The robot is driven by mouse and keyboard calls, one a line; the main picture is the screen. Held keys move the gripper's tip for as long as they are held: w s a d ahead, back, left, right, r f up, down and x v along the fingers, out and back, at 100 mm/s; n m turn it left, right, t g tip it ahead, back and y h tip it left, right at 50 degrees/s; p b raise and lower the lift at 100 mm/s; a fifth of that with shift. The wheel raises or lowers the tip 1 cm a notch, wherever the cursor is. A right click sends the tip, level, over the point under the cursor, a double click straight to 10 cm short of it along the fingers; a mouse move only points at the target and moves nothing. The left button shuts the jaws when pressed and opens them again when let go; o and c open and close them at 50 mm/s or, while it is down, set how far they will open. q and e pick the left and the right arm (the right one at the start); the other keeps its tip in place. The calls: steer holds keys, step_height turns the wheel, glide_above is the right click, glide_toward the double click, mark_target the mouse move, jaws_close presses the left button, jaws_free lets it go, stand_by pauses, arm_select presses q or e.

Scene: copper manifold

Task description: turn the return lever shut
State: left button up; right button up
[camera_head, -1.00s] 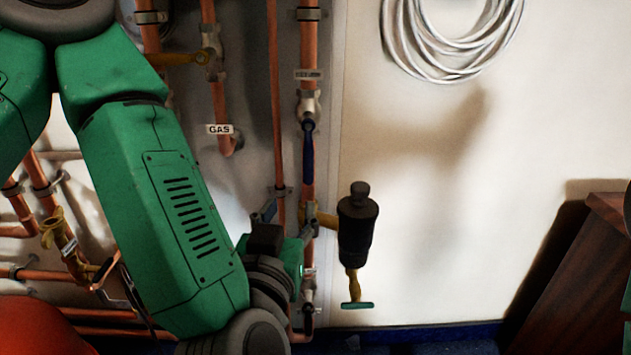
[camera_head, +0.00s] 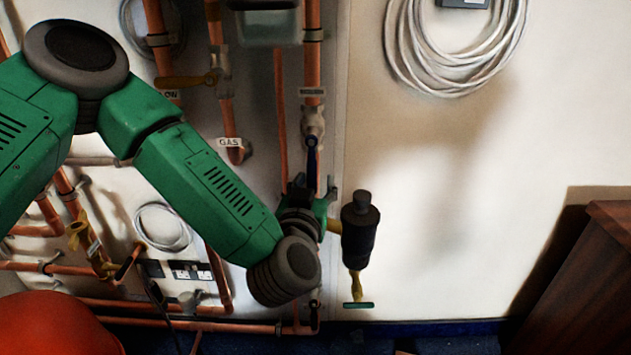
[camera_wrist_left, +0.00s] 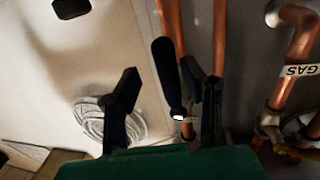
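The return lever (camera_head: 312,158) is a slim dark blue handle. It hangs straight down from a valve (camera_head: 313,122) on the copper pipe below a small label. My left gripper (camera_head: 316,187) is just below the lever's lower end, partly hidden by my wrist. In the left wrist view the lever (camera_wrist_left: 167,75) appears between the two dark fingers of my left gripper (camera_wrist_left: 158,82), which are spread apart. The lever looks clear of the left finger and closer to the right one; I cannot tell whether it touches. My right gripper is out of view.
A black cylinder (camera_head: 359,228) with a yellow fitting sits right of the pipe. A yellow lever (camera_head: 188,81) and a GAS label (camera_head: 229,142) are to the left. A cable coil (camera_head: 455,50) hangs above right. Dark wooden furniture (camera_head: 580,270) stands at the right; the wall between is bare.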

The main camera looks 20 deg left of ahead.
arm_select(q)
steer(key=shift+w, duration=0.45)
steer(key=shift+w+a, duration=0.15)
steer(key=shift+a, duration=0.1)
steer(key=shift+w+a, duration=0.1)
steer(key=shift+a, duration=0.4)
steer(key=shift+d, duration=0.2)
jaws_close()
steer(key=shift+d, duration=0.2)
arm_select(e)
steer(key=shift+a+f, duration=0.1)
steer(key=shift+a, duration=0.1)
